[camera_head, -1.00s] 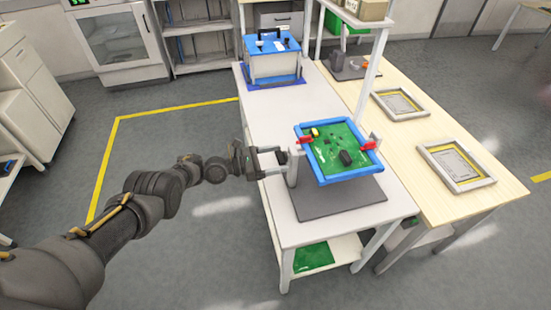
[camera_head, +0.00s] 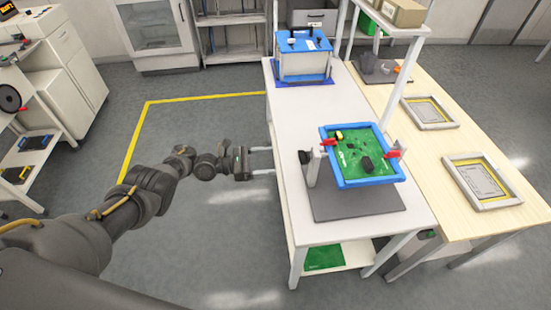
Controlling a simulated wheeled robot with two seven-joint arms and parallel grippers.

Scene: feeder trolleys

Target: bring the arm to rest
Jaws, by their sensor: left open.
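My left arm comes in from the lower left. Its gripper (camera_head: 263,160) is open and empty, with two pale fingers apart, pointing right. It is beside the left edge of the white table (camera_head: 299,209), apart from the board fixture. On that table a green circuit board (camera_head: 350,157) in a blue frame (camera_head: 371,182) is held tilted on a stand with red clamps, above a dark grey base plate (camera_head: 340,208). My right gripper is not in view.
A blue and white box (camera_head: 303,64) stands at the table's far end. A wooden table (camera_head: 442,138) with two framed trays (camera_head: 429,112) adjoins on the right. White cabinets (camera_head: 67,60) and a cart (camera_head: 38,150) stand at the left. Floor between, with yellow tape (camera_head: 140,130), is clear.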

